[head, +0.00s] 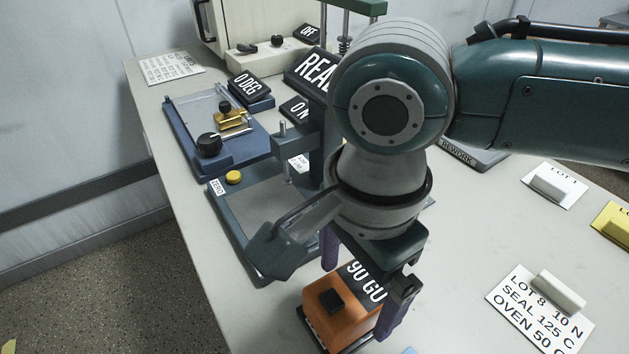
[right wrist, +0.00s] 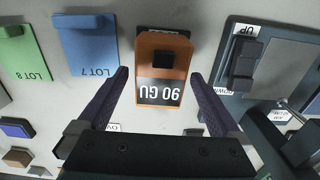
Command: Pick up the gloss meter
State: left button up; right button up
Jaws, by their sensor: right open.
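The gloss meter appears to be the orange block with a black knob and a "90 GU" label (head: 338,309), standing on the table near its front edge. It also shows in the right wrist view (right wrist: 162,65), upright between the fingers' lines. My right gripper (head: 362,280) is open above and behind it in the head view, with purple fingers apart. In the right wrist view the right gripper (right wrist: 168,100) has its fingertips on either side of the block's labelled end, with gaps on both sides. My left gripper is not in view.
A dark device with a "ZERO" button (head: 234,177) stands close beside the block. A blue device with a black knob (head: 209,145) sits farther back. A "LOT 8" card (head: 520,312) lies at right. Blue "LOT 7" (right wrist: 88,50) and green "LOT 8" (right wrist: 25,50) cards lie left in the wrist view.

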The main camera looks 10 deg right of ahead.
jog(key=shift+f, duration=0.8)
jog(key=shift+a, duration=0.1)
grip_shut()
